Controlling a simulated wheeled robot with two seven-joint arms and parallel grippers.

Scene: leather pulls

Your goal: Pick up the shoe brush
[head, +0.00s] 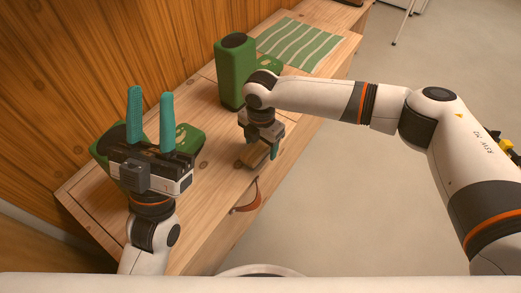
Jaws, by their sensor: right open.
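A small brown wooden block, which looks like the shoe brush (252,157), lies on the wooden cabinet top near its front edge. My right gripper (262,154) points down right at it and partly hides it. The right jaws are open; one teal finger shows at the brush's right side, and I cannot tell whether it touches. My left gripper (151,94) points up and away over the left part of the cabinet, with its two teal fingers apart and nothing between them.
The wooden cabinet (215,170) has a brown leather pull (247,198) on its front. A tall green container (233,75) stands behind my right gripper. A green item (190,138) sits behind my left gripper. A green striped mat (300,47) lies at the far end.

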